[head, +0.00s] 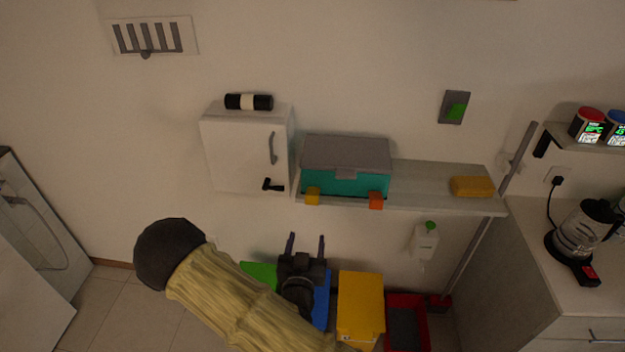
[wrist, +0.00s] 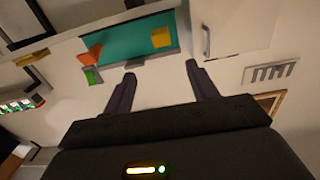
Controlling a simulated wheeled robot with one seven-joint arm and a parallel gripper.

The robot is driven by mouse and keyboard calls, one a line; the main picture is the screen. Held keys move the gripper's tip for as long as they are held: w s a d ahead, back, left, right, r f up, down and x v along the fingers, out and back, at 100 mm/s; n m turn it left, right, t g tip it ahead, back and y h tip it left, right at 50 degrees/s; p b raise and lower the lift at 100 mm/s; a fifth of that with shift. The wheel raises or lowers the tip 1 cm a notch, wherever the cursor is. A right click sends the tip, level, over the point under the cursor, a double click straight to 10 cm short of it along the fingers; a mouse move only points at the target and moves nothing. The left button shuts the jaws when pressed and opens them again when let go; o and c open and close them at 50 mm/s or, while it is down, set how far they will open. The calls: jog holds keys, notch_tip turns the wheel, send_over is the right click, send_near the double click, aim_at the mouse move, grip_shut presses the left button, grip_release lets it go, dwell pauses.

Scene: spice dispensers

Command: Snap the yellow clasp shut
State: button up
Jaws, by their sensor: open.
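A teal box (head: 355,185) with a grey lid (head: 345,153) stands on a wall shelf, its lid down. The yellow clasp (head: 312,196) is at the box's lower left front, low and apart from the lid. An orange clasp (head: 376,201) sits likewise at the lower right front. The wrist view shows the yellow clasp (wrist: 161,37) and the orange clasp (wrist: 90,55) on the teal front. My gripper (head: 306,243) is open and empty, below the box in the head picture. In the wrist view its fingertips (wrist: 160,70) point towards the box, apart from the yellow clasp.
A white cabinet (head: 238,150) with a handle is on the wall just left of the box. A yellow sponge (head: 473,187) lies on the shelf's right part. A bottle (head: 424,240) hangs under the shelf. Coloured bins, including a yellow one (head: 360,300), stand below.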

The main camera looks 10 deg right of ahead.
aim_at(312, 199)
jog(key=shift+w+a+b, duration=0.1)
jog(key=shift+w+b, duration=0.15)
jog(key=shift+b, duration=0.45)
jog(key=w+b, duration=0.1)
jog(key=b, duration=0.4)
jog(key=shift+w+b, duration=0.4)
jog(key=shift+w+d+b, duration=0.25)
jog(key=shift+d+b, duration=0.1)
jog(key=shift+b, duration=0.85)
jog(key=p+x, duration=0.1)
jog(key=x, duration=0.6)
jog(key=p+x, duration=0.2)
jog(key=x, duration=0.6)
jog(key=shift+r, duration=0.2)
jog(key=shift+s, duration=0.1)
